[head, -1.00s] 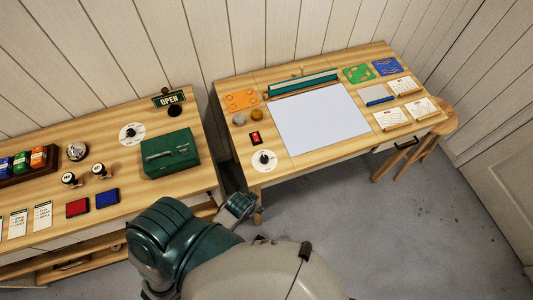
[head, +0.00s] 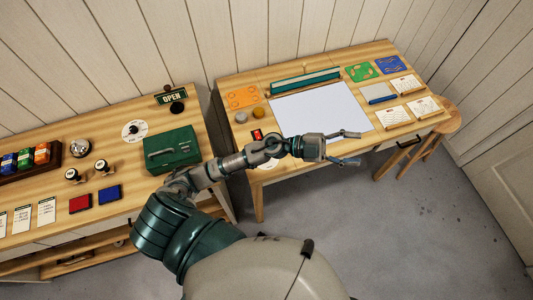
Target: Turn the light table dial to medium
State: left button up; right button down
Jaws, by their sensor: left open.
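The light table is the pale panel (head: 315,108) set in the right-hand wooden table. Its dial was a black knob on a white disc at the table's front left corner; now my left arm covers the knob, and only a bit of the white disc (head: 268,166) shows below the arm. The knob's setting cannot be read. My left gripper (head: 352,148) is open and empty, over the front edge of the panel, to the right of the dial. A red switch (head: 257,135) sits just behind the dial. My right gripper is not in view.
A second dial (head: 134,131) is on the left table, beside a green cash box (head: 171,150). Orange (head: 242,98), green (head: 360,72) and blue (head: 391,65) plates lie along the right table's back. White cards lie at its right. A wooden stool (head: 447,123) stands beyond.

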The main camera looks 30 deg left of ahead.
pick_arm(q)
jog(key=s+a+f+m+g+y, duration=0.1)
jog(key=a+f+m+g+y, duration=0.15)
jog(key=f+g+y, duration=0.35)
jog(key=s+a+f+m+g+y, duration=0.1)
jog(key=a+f+m+g+y, duration=0.2)
jog(key=f, duration=0.4)
jog(key=w+a+f+n+t+y, duration=0.1)
jog(key=w+a+f+n+y, duration=0.15)
jog(key=a+y, duration=0.6)
jog(key=w+a+f+n+t+y, duration=0.1)
jog(key=w+a+n+y, duration=0.2)
jog(key=a, duration=1)
jog(key=f, duration=0.5)
jog(key=s+f+p, duration=0.1)
jog(key=f, duration=0.5)
jog(key=f+p, duration=0.1)
jog(key=f, duration=0.4)
jog(key=shift+s+d+f, duration=0.15)
jog(key=shift+s+f, duration=0.05)
jog(key=shift+s, duration=0.1)
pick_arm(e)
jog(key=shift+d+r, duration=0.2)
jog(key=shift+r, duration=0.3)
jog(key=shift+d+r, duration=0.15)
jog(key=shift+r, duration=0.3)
pick_arm(q)
jog(key=shift+d, duration=0.15)
